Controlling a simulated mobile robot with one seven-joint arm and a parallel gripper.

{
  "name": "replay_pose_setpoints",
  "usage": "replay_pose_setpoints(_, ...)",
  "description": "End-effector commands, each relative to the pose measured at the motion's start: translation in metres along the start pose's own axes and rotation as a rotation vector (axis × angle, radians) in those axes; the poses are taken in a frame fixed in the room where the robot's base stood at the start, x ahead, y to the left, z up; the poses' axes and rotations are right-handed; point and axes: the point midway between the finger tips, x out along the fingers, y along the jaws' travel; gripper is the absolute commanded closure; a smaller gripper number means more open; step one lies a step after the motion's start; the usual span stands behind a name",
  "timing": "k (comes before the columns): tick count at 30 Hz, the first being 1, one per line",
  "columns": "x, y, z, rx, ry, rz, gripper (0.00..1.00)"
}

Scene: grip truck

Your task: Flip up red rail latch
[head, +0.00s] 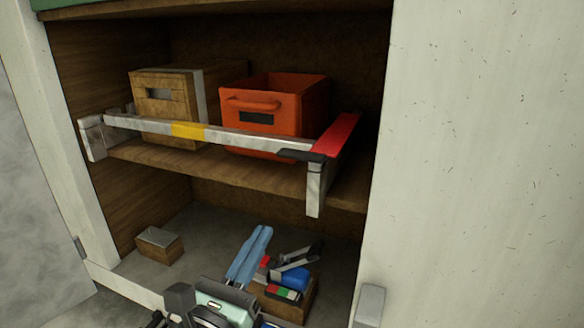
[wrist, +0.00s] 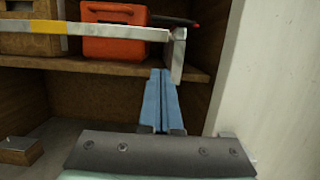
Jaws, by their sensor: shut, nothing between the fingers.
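The red rail latch (head: 337,133) is a flat red bar at the right end of the grey rail (head: 255,142), above the middle shelf. It slants back from the rail's dark end piece (head: 302,155); in the wrist view only a thin red edge of the latch (wrist: 192,24) shows. The rail has a yellow band and runs across the shelf front. My gripper (head: 264,230) has blue fingers, pressed together and empty. It is below and left of the latch, apart from it. In the wrist view the fingertips (wrist: 160,72) appear below the rail's right end.
An orange bin (head: 284,108) and a wooden crate (head: 155,103) stand on the shelf behind the rail. A small wooden box (head: 159,247) lies on the lower floor at left. The white right-hand panel (head: 480,150) bounds the opening.

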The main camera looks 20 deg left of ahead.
Motion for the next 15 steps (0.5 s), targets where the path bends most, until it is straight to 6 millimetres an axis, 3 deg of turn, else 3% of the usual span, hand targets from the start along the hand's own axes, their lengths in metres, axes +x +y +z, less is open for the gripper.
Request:
replay_pose_setpoints(8, 0.005, 0.0, 0.001, 0.004, -0.001, -0.001, 1.0)
replay_pose_setpoints(15, 0.045, -0.001, 0.004, 0.003, -0.003, -0.003, 1.0)
